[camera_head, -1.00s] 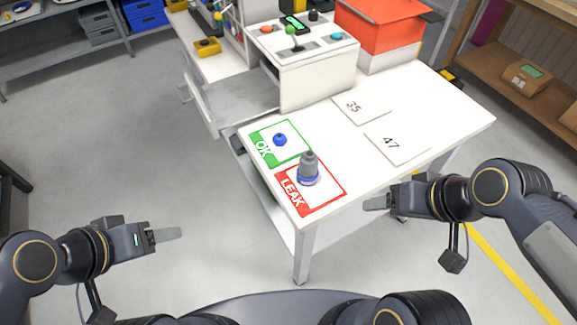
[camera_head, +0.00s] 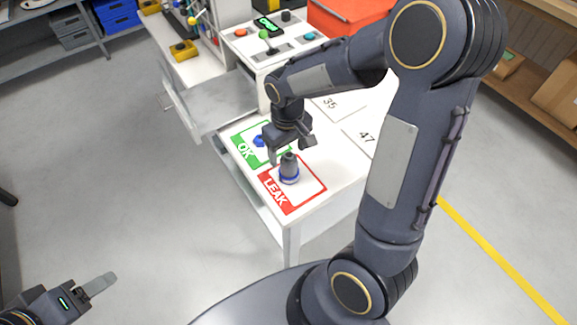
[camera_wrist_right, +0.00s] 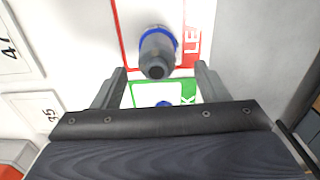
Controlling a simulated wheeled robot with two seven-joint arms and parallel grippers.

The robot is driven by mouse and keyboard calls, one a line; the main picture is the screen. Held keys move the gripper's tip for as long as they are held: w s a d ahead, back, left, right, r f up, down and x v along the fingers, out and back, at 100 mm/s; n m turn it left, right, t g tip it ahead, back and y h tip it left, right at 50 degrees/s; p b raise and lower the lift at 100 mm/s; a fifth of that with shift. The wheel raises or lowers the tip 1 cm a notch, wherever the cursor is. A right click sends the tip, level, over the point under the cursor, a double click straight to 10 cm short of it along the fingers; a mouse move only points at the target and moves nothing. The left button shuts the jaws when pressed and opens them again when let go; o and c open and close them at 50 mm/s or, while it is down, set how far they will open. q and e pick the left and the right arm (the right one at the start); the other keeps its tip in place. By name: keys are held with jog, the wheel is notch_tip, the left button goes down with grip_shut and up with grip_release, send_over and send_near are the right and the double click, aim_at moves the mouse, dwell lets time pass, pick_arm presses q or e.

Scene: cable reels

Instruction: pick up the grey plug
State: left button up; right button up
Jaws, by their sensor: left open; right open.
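The grey plug (camera_head: 289,165), with a blue ring round its base, stands upright on the red-bordered LEAK card (camera_head: 312,190). In the right wrist view the plug (camera_wrist_right: 157,52) lies just beyond the gap between the fingertips. My right gripper (camera_head: 291,148) is open and empty, pointing down just above and around the plug's top; contact cannot be made out. My left gripper (camera_head: 98,286) is open and empty at the lower left, away from the table.
A small blue piece (camera_head: 259,140) lies on the green OK card (camera_head: 243,151) beside the LEAK card. Cards marked 35 (camera_head: 330,104) and 47 (camera_head: 366,137) lie behind, partly hidden by my right arm. A white control box (camera_head: 250,50) stands at the table's back.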

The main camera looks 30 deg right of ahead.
aim_at(289, 154)
jog(key=f, duration=0.3)
jog(key=shift+d+f, duration=0.2)
jog(key=shift+f, duration=0.1)
jog(key=c, duration=1.4)
